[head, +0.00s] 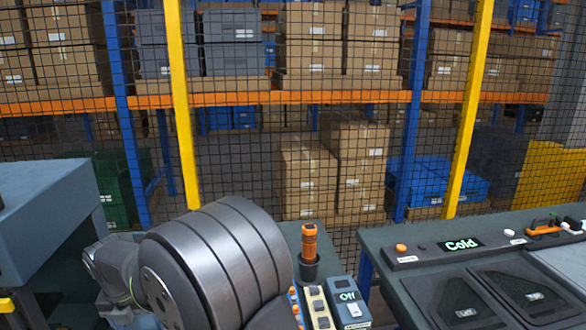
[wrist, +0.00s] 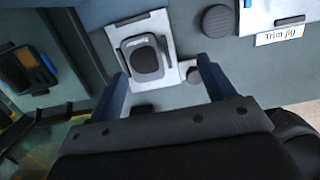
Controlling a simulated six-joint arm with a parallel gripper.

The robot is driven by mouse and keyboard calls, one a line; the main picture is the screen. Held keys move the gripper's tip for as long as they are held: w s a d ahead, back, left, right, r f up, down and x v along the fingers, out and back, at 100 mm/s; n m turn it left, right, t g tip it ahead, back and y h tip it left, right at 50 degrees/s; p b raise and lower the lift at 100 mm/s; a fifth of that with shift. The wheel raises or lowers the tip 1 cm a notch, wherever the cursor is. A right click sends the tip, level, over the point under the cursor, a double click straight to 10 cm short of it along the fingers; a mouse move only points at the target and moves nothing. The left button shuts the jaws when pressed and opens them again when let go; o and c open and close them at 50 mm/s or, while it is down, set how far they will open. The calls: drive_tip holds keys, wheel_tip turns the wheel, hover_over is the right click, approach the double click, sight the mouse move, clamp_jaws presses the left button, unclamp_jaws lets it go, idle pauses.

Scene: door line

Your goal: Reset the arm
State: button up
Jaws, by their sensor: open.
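My arm crosses the lower left of the head view as a large ribbed dark-grey cylinder, which covers part of the bench. My gripper (wrist: 166,82) shows in the wrist view with its two blue-grey fingers wide apart and nothing between them. Beyond the fingertips is a light metal plate (wrist: 171,40) carrying a dark rounded square part (wrist: 143,57). I cannot tell how far the fingertips are from it. My gripper's fingers cannot be made out in the head view.
A round black disc (wrist: 218,21) and a "Trim jig" label (wrist: 281,34) lie nearby. An orange-topped tool (head: 309,242) stands upright in a black holder beside a box reading "Off" (head: 348,298). A right-hand bench holds a "Cold" display (head: 461,244). Mesh fencing (head: 240,150) runs behind.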

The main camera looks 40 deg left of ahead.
drive_tip(key=w+d+r, duration=0.5)
drive_tip(key=w, duration=0.3)
drive_tip(key=w+d+f+m+h, duration=0.1)
drive_tip(key=w+d+f+m, duration=0.1)
drive_tip(key=w+d+m, duration=0.4)
drive_tip(key=w+d+f+m+h, duration=0.1)
drive_tip(key=w+d+m, duration=0.6)
drive_tip(key=w, duration=0.7)
drive_tip(key=w+d+f+m, duration=0.4)
drive_tip(key=w+d+m, duration=0.3)
drive_tip(key=w+m, duration=0.2)
drive_tip(key=shift+w+d+m+g+h, duration=0.15)
drive_tip(key=shift+w+m+h, duration=0.05)
drive_tip(key=shift+w, duration=0.2)
drive_tip(key=shift+w+d+m+g+h, duration=0.1)
drive_tip(key=shift+w+m+g+h, duration=0.1)
drive_tip(key=shift+w, duration=0.2)
drive_tip(key=shift+w+d+f+m, duration=0.1)
drive_tip(key=shift+w+d+m, duration=0.2)
drive_tip(key=shift+d, duration=0.1)
